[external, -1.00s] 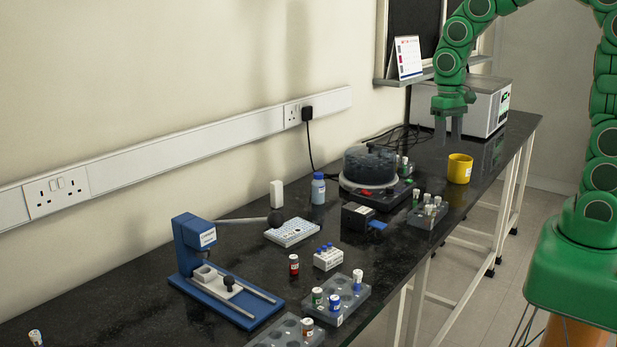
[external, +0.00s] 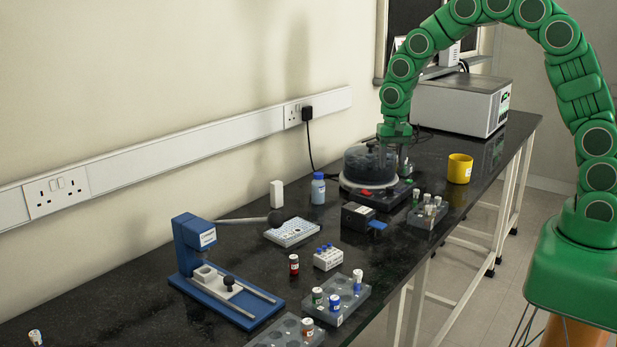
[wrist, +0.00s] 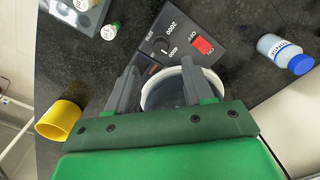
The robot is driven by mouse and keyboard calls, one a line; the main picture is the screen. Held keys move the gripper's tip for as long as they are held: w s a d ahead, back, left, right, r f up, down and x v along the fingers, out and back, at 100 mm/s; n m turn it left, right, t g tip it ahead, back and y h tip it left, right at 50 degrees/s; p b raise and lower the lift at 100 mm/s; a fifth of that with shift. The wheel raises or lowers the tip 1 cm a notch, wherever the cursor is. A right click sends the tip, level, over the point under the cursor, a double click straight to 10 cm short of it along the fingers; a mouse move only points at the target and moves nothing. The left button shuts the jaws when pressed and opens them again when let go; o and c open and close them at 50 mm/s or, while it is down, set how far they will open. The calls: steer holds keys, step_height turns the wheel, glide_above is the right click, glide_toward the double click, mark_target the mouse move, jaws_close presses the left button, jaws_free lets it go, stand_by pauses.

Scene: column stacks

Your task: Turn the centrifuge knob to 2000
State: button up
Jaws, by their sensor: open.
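The centrifuge (external: 368,168) stands in the middle of the bench, with a dark round lid and a low black control panel. In the wrist view, the panel (wrist: 185,22) shows a small dark knob (wrist: 160,46), the printed labels 2000 and 4000, and a red switch (wrist: 202,45). Where the knob's mark points is too small to tell for sure. My gripper (external: 395,152) is over the centrifuge's right side, fingers pointing down. In the wrist view, my gripper (wrist: 158,68) is open and empty, its fingertips on either side of the knob's line, apart from it.
A yellow cup (external: 459,169) stands to the right of the centrifuge. A rack of vials (external: 428,212) and a black box (external: 358,217) stand in front. A large white machine (external: 463,105) stands behind.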

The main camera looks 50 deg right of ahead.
mark_target(390, 188)
steer(key=shift+f, duration=3.9)
jaws_close()
